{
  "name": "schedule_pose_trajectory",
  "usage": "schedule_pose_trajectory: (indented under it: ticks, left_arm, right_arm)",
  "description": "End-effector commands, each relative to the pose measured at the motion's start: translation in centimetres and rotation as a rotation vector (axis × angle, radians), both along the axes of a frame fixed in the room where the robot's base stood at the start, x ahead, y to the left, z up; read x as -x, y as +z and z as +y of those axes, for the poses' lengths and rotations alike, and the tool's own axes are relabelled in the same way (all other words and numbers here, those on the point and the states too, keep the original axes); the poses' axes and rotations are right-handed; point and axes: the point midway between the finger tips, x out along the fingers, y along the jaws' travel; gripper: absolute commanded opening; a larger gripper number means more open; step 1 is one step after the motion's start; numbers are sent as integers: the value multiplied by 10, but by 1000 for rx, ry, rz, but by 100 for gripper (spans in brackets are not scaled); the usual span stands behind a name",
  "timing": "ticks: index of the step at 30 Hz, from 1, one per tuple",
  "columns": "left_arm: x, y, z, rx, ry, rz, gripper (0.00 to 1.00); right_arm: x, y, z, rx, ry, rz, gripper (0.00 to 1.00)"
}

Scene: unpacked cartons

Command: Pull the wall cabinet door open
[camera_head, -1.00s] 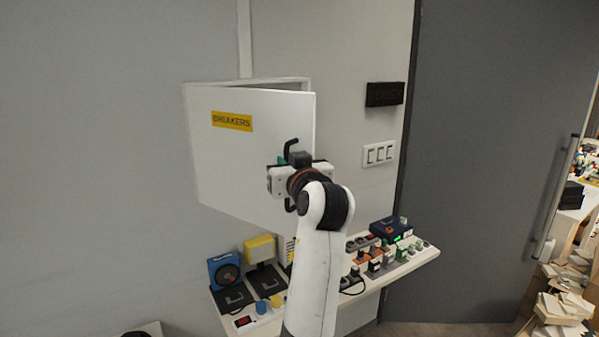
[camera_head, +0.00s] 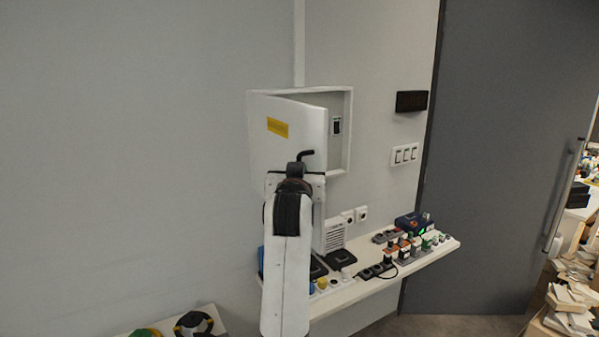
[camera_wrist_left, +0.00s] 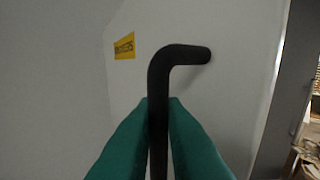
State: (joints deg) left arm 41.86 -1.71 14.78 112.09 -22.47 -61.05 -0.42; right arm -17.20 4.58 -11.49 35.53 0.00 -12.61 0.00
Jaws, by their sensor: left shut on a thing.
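The white wall cabinet door (camera_head: 262,150) has a yellow label and stands partly open. Its right edge is swung out from the cabinet frame (camera_head: 347,135), and a dark fitting shows inside the gap. A black bent handle (camera_head: 307,154) sticks out near the door's right edge. In the left wrist view, the handle (camera_wrist_left: 159,75) runs down between the green fingers of my left gripper (camera_wrist_left: 158,104), which is shut on it. In the head view, my left arm and wrist hide the gripper's fingers and the door's lower part. My right gripper is not in view.
A shelf (camera_head: 415,262) with several small devices, switches and a cable juts out below the cabinet. A grey door (camera_head: 500,150) stands at the right. Wall switches (camera_head: 404,154) and a dark panel are right of the cabinet. Another surface with items shows at lower left.

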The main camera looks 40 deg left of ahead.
Motion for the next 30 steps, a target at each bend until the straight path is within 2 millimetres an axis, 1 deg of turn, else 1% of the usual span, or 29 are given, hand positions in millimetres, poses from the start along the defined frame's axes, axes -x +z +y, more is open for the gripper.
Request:
schedule_pose_trajectory:
  ticks: [1, 9, 10, 20, 23, 25, 30]
  left_arm:
    - [2, 7, 3, -6, 6, -16, 0]
    - [2, 7, 3, -6, 7, -17, 0]
    - [2, 7, 3, -6, 8, -17, 15]
    - [3, 3, 0, -4, 4, -9, 15]
    - [10, 1, -4, -4, 4, -11, 15]
    - [20, 0, -9, -2, 4, -12, 15]
    - [52, -1, -27, -1, 4, -14, 15]
  right_arm:
    - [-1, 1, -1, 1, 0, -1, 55]
    - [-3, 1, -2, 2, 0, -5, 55]
    - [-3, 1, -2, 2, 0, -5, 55]
    - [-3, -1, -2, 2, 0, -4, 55]
    - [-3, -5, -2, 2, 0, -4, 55]
    - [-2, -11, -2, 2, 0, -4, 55]
    - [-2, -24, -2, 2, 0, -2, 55]
